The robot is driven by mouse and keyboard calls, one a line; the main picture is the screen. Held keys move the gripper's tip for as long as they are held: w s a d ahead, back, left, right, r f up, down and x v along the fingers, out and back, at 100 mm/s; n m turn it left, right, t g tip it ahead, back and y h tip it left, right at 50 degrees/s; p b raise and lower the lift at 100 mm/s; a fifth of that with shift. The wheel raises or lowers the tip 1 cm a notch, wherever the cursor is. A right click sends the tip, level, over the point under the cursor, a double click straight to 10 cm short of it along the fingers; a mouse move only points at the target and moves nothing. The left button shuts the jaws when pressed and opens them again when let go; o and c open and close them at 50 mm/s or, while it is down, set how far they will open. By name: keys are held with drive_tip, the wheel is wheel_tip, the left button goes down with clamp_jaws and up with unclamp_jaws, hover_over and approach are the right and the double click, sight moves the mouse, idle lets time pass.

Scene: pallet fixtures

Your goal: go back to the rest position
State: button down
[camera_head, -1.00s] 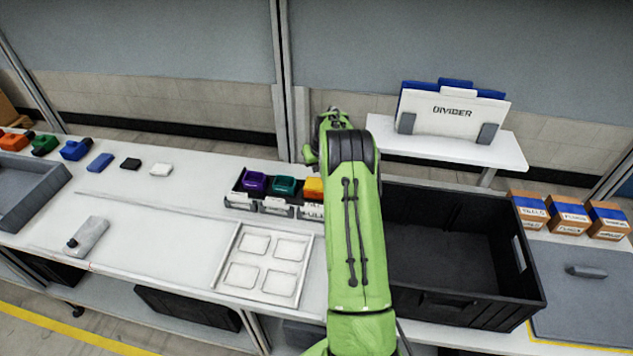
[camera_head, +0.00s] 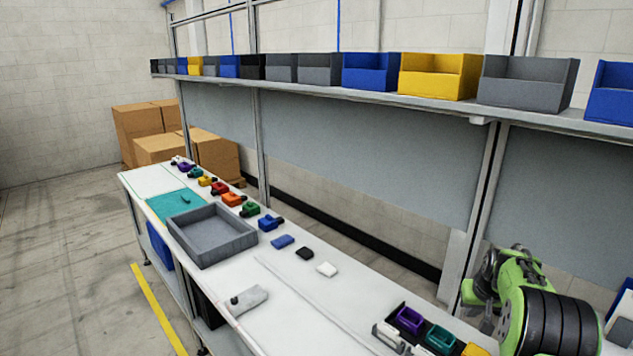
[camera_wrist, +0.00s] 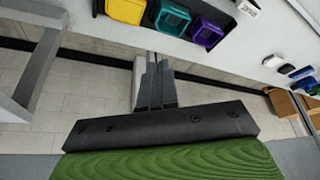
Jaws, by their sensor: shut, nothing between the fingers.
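My gripper (camera_wrist: 155,82) shows in the wrist view with its two grey fingers together and nothing between them. It is clear of the bench, with floor tiles and a dark strip behind the fingers. In the head view my green arm (camera_head: 525,285) is at the lower right, raised beside the bench; the fingers cannot be made out there. A purple bin (camera_head: 409,320), a teal bin (camera_head: 440,338) and part of a yellow bin (camera_head: 475,350) stand in a row left of the arm. They also show at the top of the wrist view, with the purple bin (camera_wrist: 206,33) apart from the fingers.
The long white bench (camera_head: 330,305) carries a grey tray (camera_head: 215,238), a teal mat (camera_head: 175,204) and several small coloured parts. A shelf (camera_head: 400,97) with several bins runs above it. Cardboard boxes (camera_head: 140,125) stand at the far left. The floor (camera_head: 60,250) at left is clear.

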drive_tip(key=s+a+r+n, duration=0.1)
drive_tip(key=s+a+r, duration=0.65)
drive_tip(key=a, duration=0.25)
drive_tip(key=s+a+r+n, duration=0.1)
drive_tip(key=s+a+r, duration=0.5)
drive_tip(key=a+r, duration=0.3)
drive_tip(key=s+a+f, duration=0.1)
drive_tip(key=s+a, duration=0.2)
drive_tip(key=s, duration=0.3)
drive_tip(key=s+a+f+n+y, duration=0.1)
drive_tip(key=s+a, duration=0.2)
drive_tip(key=s, duration=0.4)
drive_tip(key=s+a+f+t, duration=0.1)
drive_tip(key=s+a, duration=0.2)
drive_tip(key=s, duration=0.3)
drive_tip(key=shift+s+a+f+n+y, duration=0.25)
drive_tip(key=shift+s+a+n+y, duration=0.05)
drive_tip(key=shift+a+n, duration=0.1)
